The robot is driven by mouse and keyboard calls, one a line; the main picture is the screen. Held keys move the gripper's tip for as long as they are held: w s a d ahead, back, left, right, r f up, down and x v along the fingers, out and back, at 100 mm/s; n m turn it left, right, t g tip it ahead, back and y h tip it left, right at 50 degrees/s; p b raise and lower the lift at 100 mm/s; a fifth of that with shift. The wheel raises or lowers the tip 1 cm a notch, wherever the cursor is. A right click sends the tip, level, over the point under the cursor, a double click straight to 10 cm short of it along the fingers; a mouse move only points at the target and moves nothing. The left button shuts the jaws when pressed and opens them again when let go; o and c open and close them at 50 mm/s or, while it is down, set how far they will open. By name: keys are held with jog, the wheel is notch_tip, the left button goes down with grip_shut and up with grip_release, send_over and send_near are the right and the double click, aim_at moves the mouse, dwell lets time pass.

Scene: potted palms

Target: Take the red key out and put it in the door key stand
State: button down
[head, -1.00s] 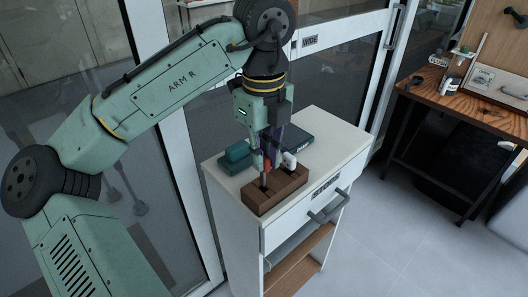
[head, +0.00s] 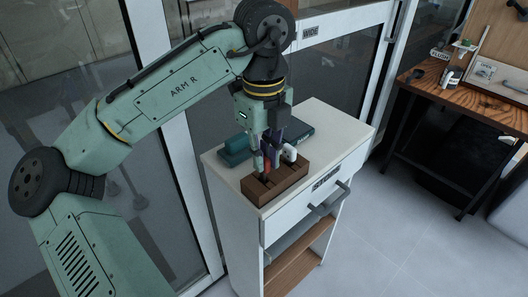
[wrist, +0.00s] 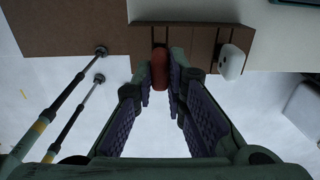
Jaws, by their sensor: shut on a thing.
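The red key (wrist: 159,70) is between the two fingers of my gripper (wrist: 164,72) in the wrist view. My gripper is shut on it. In the head view my gripper (head: 268,160) is over the brown wooden stand (head: 276,186), which sits on the white cabinet, and the fingers partly hide the red key. The stand (wrist: 203,50) shows dark slots in the wrist view, and the key overlaps one of them. I cannot tell whether the key's lower end is still in the slot. A white key-like piece (wrist: 231,62) stands in the stand beside the key.
A teal object (head: 237,146) and a dark flat box (head: 297,132) lie behind the stand on the white cabinet (head: 335,145). Glass doors stand behind and left. A wooden desk (head: 455,92) with small items is at the right, with clear floor between.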

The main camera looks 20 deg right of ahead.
jog(key=shift+f+b, duration=0.3)
jog(key=shift+f, duration=0.5)
jog(key=c, duration=1.5)
grip_release()
jog(key=shift+c, duration=0.2)
jog(key=shift+r, duration=0.1)
notch_tip(320, 180, up, 12)
